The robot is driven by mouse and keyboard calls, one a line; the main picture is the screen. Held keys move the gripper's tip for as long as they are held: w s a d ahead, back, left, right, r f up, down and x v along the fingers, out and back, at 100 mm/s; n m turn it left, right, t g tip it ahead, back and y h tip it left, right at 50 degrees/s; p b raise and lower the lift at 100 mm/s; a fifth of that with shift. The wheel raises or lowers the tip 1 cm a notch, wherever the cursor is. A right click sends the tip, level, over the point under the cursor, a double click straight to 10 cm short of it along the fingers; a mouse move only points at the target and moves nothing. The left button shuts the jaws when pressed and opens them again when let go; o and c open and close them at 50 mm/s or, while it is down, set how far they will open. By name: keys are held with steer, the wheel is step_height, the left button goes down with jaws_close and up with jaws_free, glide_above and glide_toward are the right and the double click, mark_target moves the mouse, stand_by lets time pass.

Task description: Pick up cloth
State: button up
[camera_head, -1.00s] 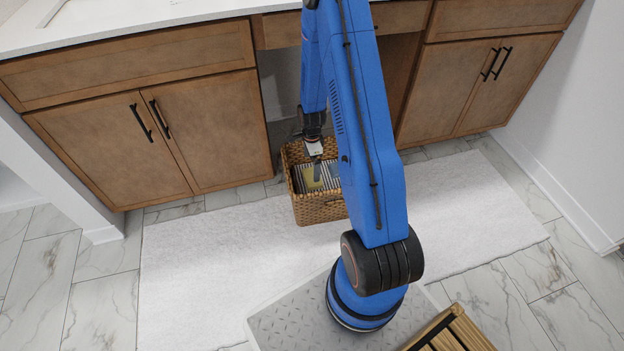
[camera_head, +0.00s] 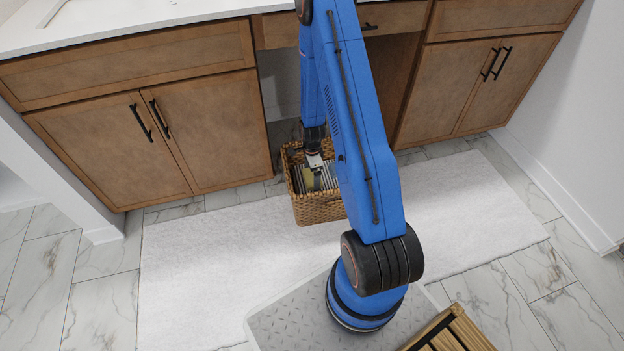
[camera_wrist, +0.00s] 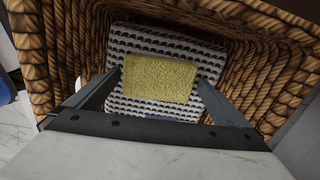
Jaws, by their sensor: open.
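The yellow cloth (camera_wrist: 160,76) lies inside the wicker basket, on top of a black-and-white patterned folded item (camera_wrist: 138,106). The cloth also shows in the head view (camera_head: 308,183), partly hidden by my gripper. My gripper (camera_wrist: 160,82) is open and points down into the basket. Its two fingers stand on the left and right sides of the cloth in the wrist view. I cannot tell whether the fingertips touch the cloth. In the head view my gripper (camera_head: 316,180) is at the basket's opening.
The wicker basket (camera_head: 318,213) stands at the edge of a white rug (camera_head: 220,260), in the gap between wooden cabinets (camera_head: 160,130). Its walls (camera_wrist: 65,45) surround my fingers closely. A slatted wooden piece (camera_head: 455,332) is at lower right.

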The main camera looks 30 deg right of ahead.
mark_target(312, 176)
steer(key=c, duration=1)
steer(key=shift+r, duration=0.1)
step_height(312, 176, up, 10)
steer(key=shift+f, duration=0.1)
steer(key=shift+o, duration=0.8)
